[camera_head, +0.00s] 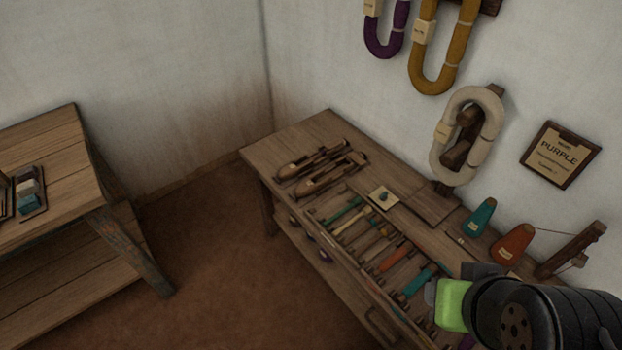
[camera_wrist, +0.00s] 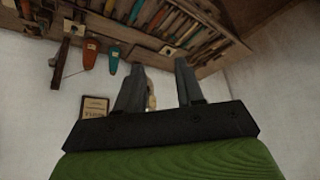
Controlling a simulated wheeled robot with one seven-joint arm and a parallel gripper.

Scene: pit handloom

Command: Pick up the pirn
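Several pirns lie side by side in a slotted rack on the wooden bench, among them a green pirn (camera_head: 345,212), an orange pirn (camera_head: 396,256) and a teal pirn (camera_head: 419,281). I cannot tell which one the task means. My gripper is at the lower right of the head view, beside the rack's near end, where its green body covers part of the rack. In the wrist view my gripper (camera_wrist: 160,66) shows two grey fingers spread apart with nothing between them. The rack (camera_wrist: 185,25) appears upside down beyond the fingers there.
Two wooden shuttles (camera_head: 322,170) and a small card (camera_head: 383,198) lie on the bench (camera_head: 318,127). A teal cone (camera_head: 480,217), an orange cone (camera_head: 513,244) and a wooden stand (camera_head: 572,250) line its wall side. Yarn hanks and a PURPLE sign (camera_head: 560,155) hang above. Another table (camera_head: 50,145) stands left; floor between is clear.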

